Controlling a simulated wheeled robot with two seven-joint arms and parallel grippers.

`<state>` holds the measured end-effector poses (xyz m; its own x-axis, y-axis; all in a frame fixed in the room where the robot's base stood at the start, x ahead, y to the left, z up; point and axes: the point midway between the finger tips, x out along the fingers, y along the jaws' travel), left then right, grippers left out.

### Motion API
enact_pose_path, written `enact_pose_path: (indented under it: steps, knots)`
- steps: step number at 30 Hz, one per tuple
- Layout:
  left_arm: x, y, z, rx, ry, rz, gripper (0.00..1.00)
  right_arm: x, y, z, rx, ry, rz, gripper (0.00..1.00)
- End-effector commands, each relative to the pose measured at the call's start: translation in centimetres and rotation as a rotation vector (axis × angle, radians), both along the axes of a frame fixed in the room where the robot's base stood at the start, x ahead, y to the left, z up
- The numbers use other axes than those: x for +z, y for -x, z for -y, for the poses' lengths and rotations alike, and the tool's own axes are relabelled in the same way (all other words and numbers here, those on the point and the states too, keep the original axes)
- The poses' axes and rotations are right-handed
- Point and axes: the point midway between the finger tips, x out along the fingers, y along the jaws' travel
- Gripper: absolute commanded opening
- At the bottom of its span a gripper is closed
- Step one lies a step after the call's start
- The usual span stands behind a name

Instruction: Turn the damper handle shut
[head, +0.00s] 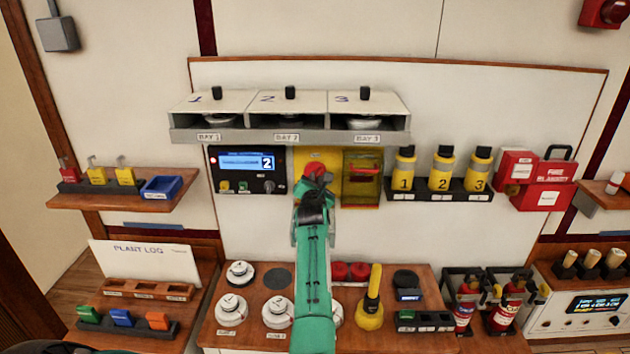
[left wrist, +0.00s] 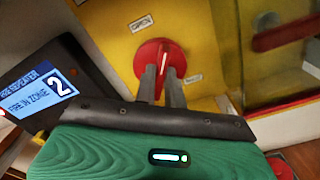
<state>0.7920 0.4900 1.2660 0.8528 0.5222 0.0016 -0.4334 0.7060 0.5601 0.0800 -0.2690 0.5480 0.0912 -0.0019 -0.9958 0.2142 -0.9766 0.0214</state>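The red damper handle (head: 317,170) is a round knob with a raised bar on a yellow panel (head: 331,160) under the bay shelf. In the head view my left gripper (head: 315,188) partly covers the handle. My right gripper is not in view.
A display unit (head: 248,170) reading 2 stands just left of the yellow panel. A yellow box with a clear cover (head: 362,178) is close on the right. The bay shelf (head: 290,136) overhangs above. Numbered yellow bottles (head: 441,168) stand further right. Detectors (head: 231,307) crowd the counter below.

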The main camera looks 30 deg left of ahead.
Motion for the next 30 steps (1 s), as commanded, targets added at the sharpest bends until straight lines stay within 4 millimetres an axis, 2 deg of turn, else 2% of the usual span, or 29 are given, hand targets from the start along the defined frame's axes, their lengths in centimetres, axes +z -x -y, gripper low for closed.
enact_pose_path:
  steps: [7,14,30]
  knots:
    - [-0.1,0.0,-0.1,0.001,-0.022,-0.014,0.00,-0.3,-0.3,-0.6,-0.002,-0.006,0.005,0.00]
    - [-0.2,0.0,-0.1,0.002,-0.117,-0.071,0.00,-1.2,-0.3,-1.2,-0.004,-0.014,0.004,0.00]
    - [0.0,0.0,-0.2,0.004,-0.533,-0.325,0.00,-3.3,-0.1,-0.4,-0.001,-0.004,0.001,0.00]
